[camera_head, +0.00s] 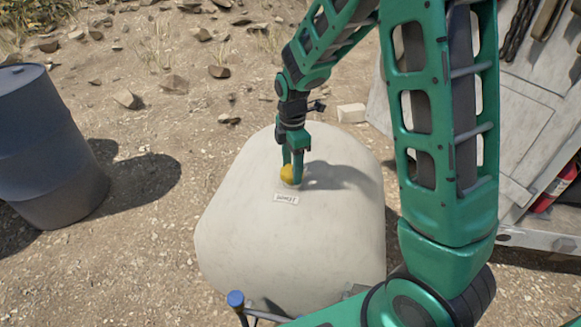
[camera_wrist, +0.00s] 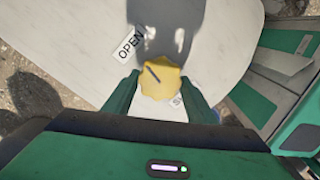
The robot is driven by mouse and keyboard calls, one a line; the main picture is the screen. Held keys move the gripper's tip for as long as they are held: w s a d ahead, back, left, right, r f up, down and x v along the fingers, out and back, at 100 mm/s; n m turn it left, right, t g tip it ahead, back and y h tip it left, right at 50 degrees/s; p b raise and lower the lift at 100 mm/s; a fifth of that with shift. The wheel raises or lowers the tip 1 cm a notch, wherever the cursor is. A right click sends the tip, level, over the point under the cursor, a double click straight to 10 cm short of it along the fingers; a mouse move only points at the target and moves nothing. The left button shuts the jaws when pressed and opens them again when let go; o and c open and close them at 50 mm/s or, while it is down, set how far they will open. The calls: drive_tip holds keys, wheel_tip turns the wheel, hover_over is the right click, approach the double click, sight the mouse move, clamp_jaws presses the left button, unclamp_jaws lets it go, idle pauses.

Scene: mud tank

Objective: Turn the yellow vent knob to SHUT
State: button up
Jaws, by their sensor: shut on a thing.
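The yellow vent knob (camera_head: 287,173) stands on top of the pale rounded mud tank (camera_head: 240,235). In the wrist view the knob (camera_wrist: 160,78) has a scalloped rim and a dark pointer line, which slants toward the upper left, roughly toward the OPEN label (camera_wrist: 128,46).
A dark blue-grey drum (camera_head: 45,150) stands on the ground at the left. A blue-capped fitting (camera_head: 236,299) is at the tank's near edge. A pale cabinet (camera_head: 530,130) with tools and a red cylinder (camera_head: 552,188) is at the right. Stony ground lies behind.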

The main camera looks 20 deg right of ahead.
drive_tip(key=m, duration=0.4)
drive_tip(key=shift+w+r, duration=0.1)
drive_tip(key=shift+w, duration=0.05)
drive_tip(key=m, duration=0.9)
drive_tip(key=shift+w+m, duration=0.1)
drive_tip(key=shift+m, duration=0.2)
drive_tip(key=m, duration=1.2)
drive_tip(key=shift+m, duration=0.3)
drive_tip(key=m, duration=0.4)
drive_tip(key=shift+a+m, duration=0.1)
drive_tip(key=shift+m, duration=1.8)
